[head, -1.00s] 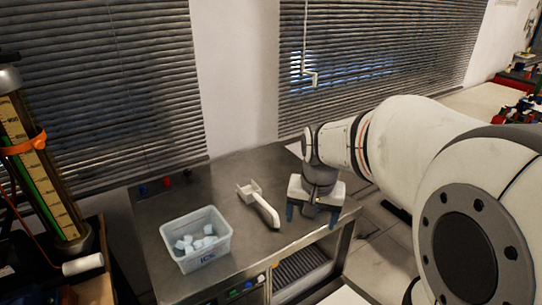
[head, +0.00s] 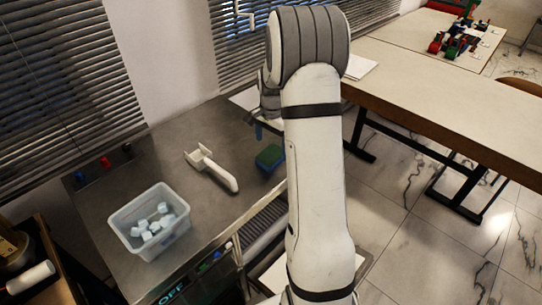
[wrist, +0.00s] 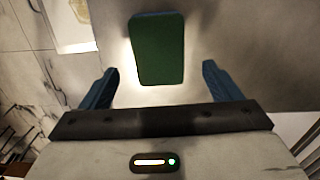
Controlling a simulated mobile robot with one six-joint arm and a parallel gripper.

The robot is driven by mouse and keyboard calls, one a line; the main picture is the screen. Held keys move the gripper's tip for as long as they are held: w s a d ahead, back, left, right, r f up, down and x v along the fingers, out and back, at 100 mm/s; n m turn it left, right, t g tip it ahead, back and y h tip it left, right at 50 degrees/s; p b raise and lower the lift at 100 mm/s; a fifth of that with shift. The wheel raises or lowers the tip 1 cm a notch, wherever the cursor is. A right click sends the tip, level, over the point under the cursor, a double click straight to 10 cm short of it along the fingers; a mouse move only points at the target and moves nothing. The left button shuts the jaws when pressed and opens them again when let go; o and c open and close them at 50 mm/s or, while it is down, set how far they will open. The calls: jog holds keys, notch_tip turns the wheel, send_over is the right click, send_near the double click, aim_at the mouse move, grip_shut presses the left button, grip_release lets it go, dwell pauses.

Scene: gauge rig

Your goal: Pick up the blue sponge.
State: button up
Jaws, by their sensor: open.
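The sponge (head: 269,157) lies flat near the right end of the metal bench. It has a green top and a blue lower side. In the wrist view the sponge's green face (wrist: 157,50) shows ahead of and between my fingers, with bare surface on both sides of it. My gripper (wrist: 159,76) is open and empty, its two blue fingers spread wider than the sponge. I cannot tell its height above the bench. In the head view my arm hides most of the gripper; only a bit of blue finger shows just beyond the sponge.
A white, fork-ended handled tool (head: 212,170) lies left of the sponge on the bench (head: 165,160). A clear bin (head: 122,222) with several pale cubes stands farther left. A long table (head: 440,95) stands at the right, across a floor gap.

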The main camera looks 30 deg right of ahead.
aim_at(271, 154)
notch_tip(271, 154, down, 4)
jog(key=shift+s+a+f+p, duration=0.1)
jog(key=shift+a+f+p, duration=0.1)
jog(key=shift+p, duration=0.1)
jog(key=shift+c, duration=0.3)
jog(key=c, duration=1)
notch_tip(271, 154, up, 10)
jog(key=b, duration=0.1)
jog(key=o, duration=0.4)
jog(key=c, duration=0.4)
jog(key=shift+o, duration=0.2)
jog(key=shift+s, duration=0.1)
